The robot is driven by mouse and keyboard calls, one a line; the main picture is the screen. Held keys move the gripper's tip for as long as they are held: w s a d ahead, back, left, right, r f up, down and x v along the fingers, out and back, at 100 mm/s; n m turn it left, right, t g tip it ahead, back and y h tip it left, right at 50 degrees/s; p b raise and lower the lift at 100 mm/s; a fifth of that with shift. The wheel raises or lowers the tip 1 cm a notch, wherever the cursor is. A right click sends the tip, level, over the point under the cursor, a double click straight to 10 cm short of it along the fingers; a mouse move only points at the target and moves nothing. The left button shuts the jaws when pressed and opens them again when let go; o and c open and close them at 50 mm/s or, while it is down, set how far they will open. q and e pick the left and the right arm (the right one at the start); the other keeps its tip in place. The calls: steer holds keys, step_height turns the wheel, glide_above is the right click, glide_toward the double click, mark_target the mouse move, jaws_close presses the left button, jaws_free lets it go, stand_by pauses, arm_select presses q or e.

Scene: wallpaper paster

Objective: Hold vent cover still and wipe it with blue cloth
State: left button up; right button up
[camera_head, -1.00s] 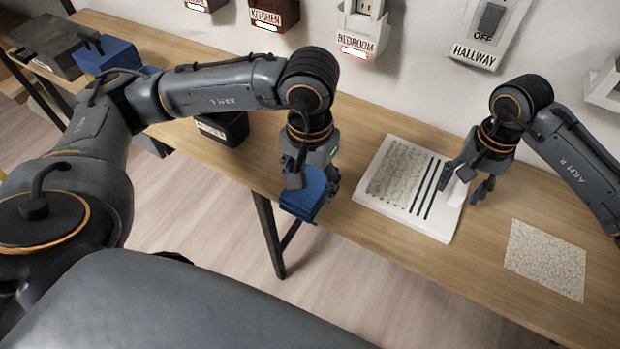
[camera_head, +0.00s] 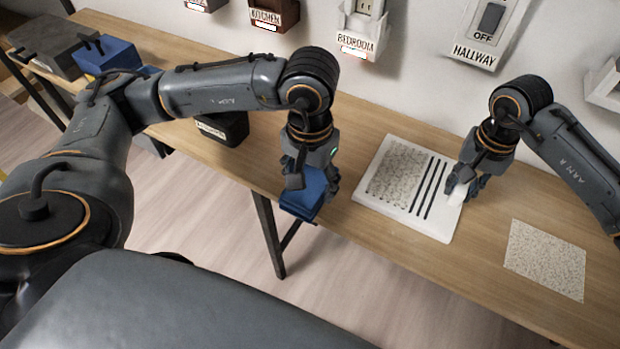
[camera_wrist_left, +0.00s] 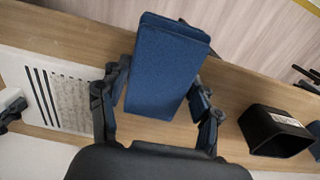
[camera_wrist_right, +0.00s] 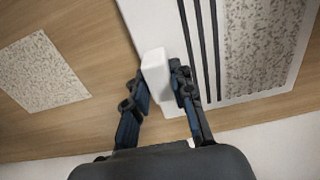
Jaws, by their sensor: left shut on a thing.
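The vent cover (camera_head: 433,228) is a white plate lying flat on the wooden bench, with several black slots and a speckled grey patch. It also shows in the right wrist view (camera_wrist_right: 150,22). A white block-like grip (camera_wrist_right: 156,72) sits at its right end. My right gripper (camera_head: 467,190) has its fingers on both sides of this grip, close to it; whether they press on it is unclear. My left gripper (camera_head: 312,180) is shut on the folded blue cloth (camera_wrist_left: 165,75), left of the vent cover, apart from it, by the bench's front edge.
A speckled sheet (camera_head: 545,260) lies on the bench at the right. A black open bin (camera_head: 222,128) stands left of the cloth; a blue box (camera_head: 108,55) is farther left. Labelled holders (camera_head: 362,30) and a switch (camera_head: 490,25) are on the wall behind.

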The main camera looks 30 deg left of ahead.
steer(key=o, duration=0.5)
steer(key=shift+r, duration=0.1)
arm_select(q)
steer(key=shift+r, duration=0.25)
arm_select(e)
steer(key=shift+r, duration=0.85)
arm_select(q)
steer(key=shift+f, duration=0.15)
arm_select(e)
steer(key=shift+f, duration=0.2)
arm_select(q)
steer(key=shift+f+b, duration=0.75)
steer(key=shift+f, duration=0.1)
arm_select(e)
steer(key=shift+f, duration=0.8)
